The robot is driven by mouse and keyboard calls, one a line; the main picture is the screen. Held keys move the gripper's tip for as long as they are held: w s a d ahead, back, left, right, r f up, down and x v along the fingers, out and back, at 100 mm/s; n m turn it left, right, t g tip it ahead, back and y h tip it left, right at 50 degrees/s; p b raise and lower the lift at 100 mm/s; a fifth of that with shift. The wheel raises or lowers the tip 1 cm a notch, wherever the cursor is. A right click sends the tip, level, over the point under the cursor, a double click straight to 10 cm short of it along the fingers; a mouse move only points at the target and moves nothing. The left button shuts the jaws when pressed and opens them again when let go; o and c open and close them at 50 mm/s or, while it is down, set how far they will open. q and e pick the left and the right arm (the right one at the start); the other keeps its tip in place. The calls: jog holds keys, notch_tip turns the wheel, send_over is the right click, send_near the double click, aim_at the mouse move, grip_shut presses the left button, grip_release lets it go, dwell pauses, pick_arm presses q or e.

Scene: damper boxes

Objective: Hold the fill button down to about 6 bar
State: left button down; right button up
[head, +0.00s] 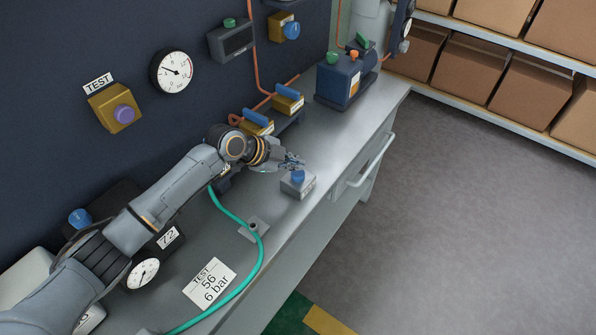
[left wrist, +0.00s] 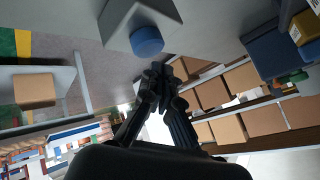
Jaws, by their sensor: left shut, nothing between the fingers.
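A blue round button (head: 298,176) sits on a small grey box (head: 298,189) near the bench's front edge. My left gripper (head: 292,162) is shut and empty, its fingertips just behind and above the button. In the left wrist view the shut fingertips (left wrist: 162,74) are close to the blue button (left wrist: 147,41); I cannot tell whether they touch it. A round white gauge (head: 172,72) with a dark needle hangs on the wall; its exact reading is too small to tell. A white card (head: 209,284) on the bench reads TEST 56, 6 bar. My right gripper is out of view.
A green hose (head: 259,262) runs along the bench. Behind my gripper stand yellow blocks with blue levers (head: 288,91). A blue box (head: 344,78) with green and orange knobs is farther back. A purple knob (head: 124,114) marked TEST is on the wall. Open floor lies right.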

aim_at(295, 174)
pick_arm(q)
jog(key=shift+r+p, duration=1.65)
jog(key=shift+r, duration=0.85)
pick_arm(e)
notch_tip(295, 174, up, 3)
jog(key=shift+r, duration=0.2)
pick_arm(q)
jog(key=shift+f, duration=0.1)
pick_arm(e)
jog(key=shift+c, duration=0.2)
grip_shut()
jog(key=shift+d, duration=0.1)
